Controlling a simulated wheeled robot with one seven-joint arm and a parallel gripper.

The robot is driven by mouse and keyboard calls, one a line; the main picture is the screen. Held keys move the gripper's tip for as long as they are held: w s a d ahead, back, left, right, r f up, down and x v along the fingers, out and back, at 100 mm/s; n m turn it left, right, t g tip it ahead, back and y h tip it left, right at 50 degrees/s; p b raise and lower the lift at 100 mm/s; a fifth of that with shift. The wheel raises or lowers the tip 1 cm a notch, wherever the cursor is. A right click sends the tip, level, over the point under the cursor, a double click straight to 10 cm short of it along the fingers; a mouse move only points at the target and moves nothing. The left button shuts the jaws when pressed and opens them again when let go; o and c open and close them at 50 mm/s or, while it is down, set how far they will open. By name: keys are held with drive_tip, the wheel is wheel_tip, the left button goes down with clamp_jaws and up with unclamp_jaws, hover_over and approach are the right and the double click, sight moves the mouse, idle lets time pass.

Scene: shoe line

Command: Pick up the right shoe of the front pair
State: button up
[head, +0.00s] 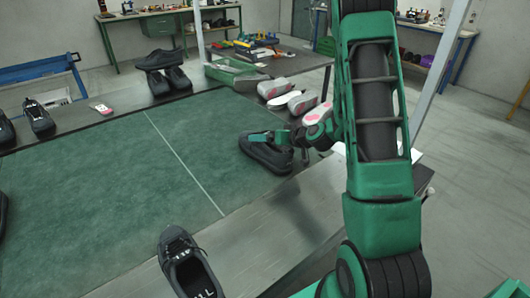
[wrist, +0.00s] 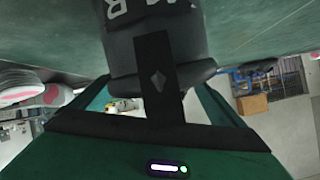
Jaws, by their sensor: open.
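A dark shoe (head: 266,157) rests near the right edge of the green mat. My gripper (head: 272,137) is at this shoe, with its green fingers over the shoe's top; the arm hides part of the near side. In the wrist view the dark shoe (wrist: 190,45) fills the top middle, close behind a dark finger, and a pale letter R shows on it. The jaws are open; whether a finger touches the shoe I cannot tell. Another dark laced shoe (head: 188,265) lies at the front edge, with pale letters inside, cut off by the frame bottom.
The green mat (head: 110,185) is mostly bare. Pale shoes with pink soles (head: 285,95) lie beyond the gripper. More dark shoes (head: 168,75) stand at the back and a dark pair (head: 38,118) at the left. A green tray (head: 232,70) is behind.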

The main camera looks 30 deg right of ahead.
drive_tip(key=shift+x, duration=0.85)
drive_tip(key=shift+s, duration=0.1)
drive_tip(key=shift+c, duration=0.3)
drive_tip(key=c, duration=1.8)
drive_tip(key=shift+r, duration=0.15)
